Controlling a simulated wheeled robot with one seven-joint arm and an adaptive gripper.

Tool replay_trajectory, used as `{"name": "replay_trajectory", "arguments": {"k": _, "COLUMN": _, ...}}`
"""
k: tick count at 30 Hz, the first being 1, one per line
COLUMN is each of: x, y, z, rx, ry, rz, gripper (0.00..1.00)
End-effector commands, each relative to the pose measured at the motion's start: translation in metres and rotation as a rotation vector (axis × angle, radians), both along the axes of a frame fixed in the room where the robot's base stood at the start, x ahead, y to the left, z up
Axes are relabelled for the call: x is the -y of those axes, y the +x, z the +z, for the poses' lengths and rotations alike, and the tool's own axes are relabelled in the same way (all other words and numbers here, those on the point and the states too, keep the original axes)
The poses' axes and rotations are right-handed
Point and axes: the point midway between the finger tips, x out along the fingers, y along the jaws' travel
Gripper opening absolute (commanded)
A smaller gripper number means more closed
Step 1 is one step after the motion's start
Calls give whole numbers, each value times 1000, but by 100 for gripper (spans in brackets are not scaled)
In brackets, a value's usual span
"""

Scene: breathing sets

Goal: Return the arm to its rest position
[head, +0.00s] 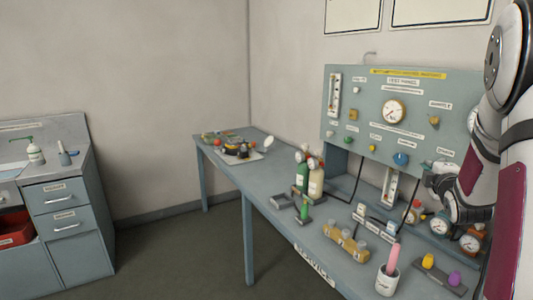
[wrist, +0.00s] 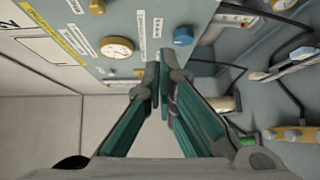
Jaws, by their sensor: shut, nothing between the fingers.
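My gripper (wrist: 162,85) is shut and empty in the wrist view, its two teal-padded fingers meeting at the tips. Behind the tips is the grey-green test panel with a round gauge (wrist: 117,47) and a blue knob (wrist: 183,36). In the head view my arm comes in at the right edge, bent down in front of the panel's right side. My gripper's body (head: 440,187) shows there near the panel's lower right, above the bench. Its fingertips are hard to make out in that view.
The grey bench (head: 262,191) holds green and cream bottles (head: 309,174), a yellow block (head: 345,242), a white cup with a pink item (head: 388,280) and round gauges (head: 470,242) close below my gripper. A sink cabinet (head: 66,211) stands left. The floor (head: 180,255) between is clear.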

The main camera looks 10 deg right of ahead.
Motion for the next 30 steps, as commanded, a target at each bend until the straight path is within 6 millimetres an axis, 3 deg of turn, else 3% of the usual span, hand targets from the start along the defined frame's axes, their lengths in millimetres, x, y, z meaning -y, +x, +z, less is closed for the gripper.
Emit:
{"name": "replay_trajectory", "arguments": {"k": 1, "x": -23, "y": 5, "z": 15, "rx": 8, "ry": 79, "rz": 4, "gripper": 0}}
{"name": "replay_trajectory", "arguments": {"k": 7, "x": -110, "y": 0, "z": 38, "rx": -3, "ry": 432, "rz": -22, "gripper": 0}}
{"name": "replay_trajectory", "arguments": {"k": 14, "x": -219, "y": -43, "z": 49, "rx": -58, "ry": 822, "rz": -85, "gripper": 0}}
{"name": "replay_trajectory", "arguments": {"k": 20, "x": -310, "y": -110, "z": 44, "rx": -149, "ry": 1125, "rz": -184, "gripper": 0}}
{"name": "replay_trajectory", "arguments": {"k": 24, "x": -365, "y": -171, "z": 35, "rx": -233, "ry": 1298, "rz": -279, "gripper": 0}}
{"name": "replay_trajectory", "arguments": {"k": 30, "x": -410, "y": -244, "z": 20, "rx": -333, "ry": 1441, "rz": -413, "gripper": 0}}
